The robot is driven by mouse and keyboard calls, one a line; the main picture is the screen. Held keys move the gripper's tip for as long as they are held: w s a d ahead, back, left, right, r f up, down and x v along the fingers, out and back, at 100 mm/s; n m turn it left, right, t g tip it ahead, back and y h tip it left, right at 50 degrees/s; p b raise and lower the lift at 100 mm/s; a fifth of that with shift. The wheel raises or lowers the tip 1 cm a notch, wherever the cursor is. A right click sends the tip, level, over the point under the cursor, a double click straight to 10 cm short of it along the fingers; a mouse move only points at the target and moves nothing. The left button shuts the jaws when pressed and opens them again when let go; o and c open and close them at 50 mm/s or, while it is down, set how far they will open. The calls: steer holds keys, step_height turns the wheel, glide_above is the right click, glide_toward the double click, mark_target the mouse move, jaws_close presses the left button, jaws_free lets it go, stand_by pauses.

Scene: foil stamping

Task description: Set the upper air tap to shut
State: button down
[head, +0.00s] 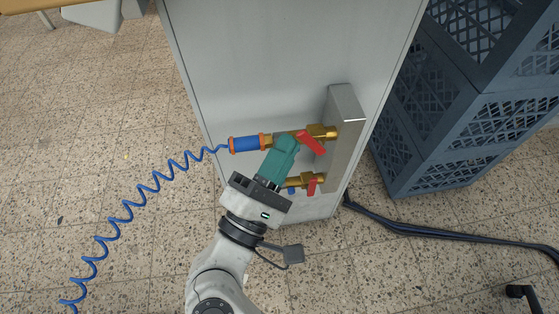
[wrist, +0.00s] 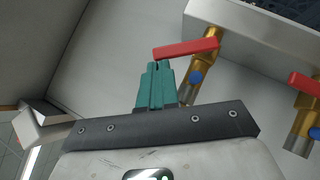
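The upper air tap (head: 320,132) is a brass valve with a red lever (head: 311,143), on the side of a pale cabinet. Its lever lies at an angle across the brass body in the head view. In the wrist view the red lever (wrist: 186,48) runs crosswise to its brass valve (wrist: 203,62). My gripper (head: 288,142) has teal fingers, which look closed together. In the wrist view the fingertips (wrist: 158,66) are just beside the lever's free end; I cannot tell whether they touch. The lower tap (head: 306,181) has its own red lever and sits below.
A metal manifold block (head: 344,140) carries both taps. A blue coupling (head: 246,144) with a coiled blue hose (head: 140,193) joins the upper tap at left. Blue crates (head: 436,150) stand at right. A dark cable (head: 440,233) crosses the floor. The left floor is mostly clear.

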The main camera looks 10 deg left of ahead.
mark_target(303, 139)
steer(key=r+m+g, duration=0.1)
steer(key=d+r+m+g, duration=0.1)
steer(key=m, duration=0.1)
steer(key=shift+w+d+m+g, duration=0.2)
steer(key=shift+m+g, duration=0.1)
steer(key=shift+g, duration=0.1)
steer(key=shift+w+d+r+m+g, duration=0.2)
steer(key=shift+d+r+m+g, duration=0.4)
steer(key=shift+d+m, duration=0.1)
steer(key=shift+b, duration=0.3)
